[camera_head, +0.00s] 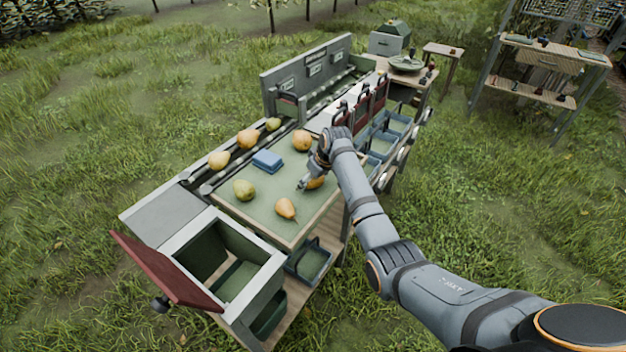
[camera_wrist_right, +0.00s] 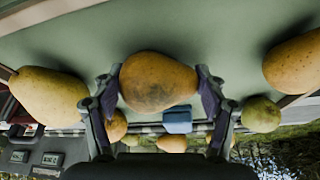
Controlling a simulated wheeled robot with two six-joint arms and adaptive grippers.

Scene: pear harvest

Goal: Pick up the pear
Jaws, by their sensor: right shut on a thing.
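My right gripper (camera_head: 306,183) is low over the green sorting mat, near its right edge. It is shut on an orange-yellow pear (camera_head: 317,182), partly hidden by the gripper in the head view. In the right wrist view, the pear (camera_wrist_right: 158,82) sits between the two fingers of the gripper (camera_wrist_right: 160,98), one on each side. I cannot tell whether the pear still touches the mat. Other pears lie on the mat: a yellow-orange one (camera_head: 286,208) near the front, a greenish one (camera_head: 244,190) at left and an orange one (camera_head: 302,140) behind. My left gripper is not in view.
A blue box (camera_head: 267,161) lies on the mat (camera_head: 262,213). Several pears, one here (camera_head: 219,160), rest along the rail at left. An open bin with a red lid (camera_head: 165,270) stands at the front. Blue crates (camera_head: 398,124) line the right side.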

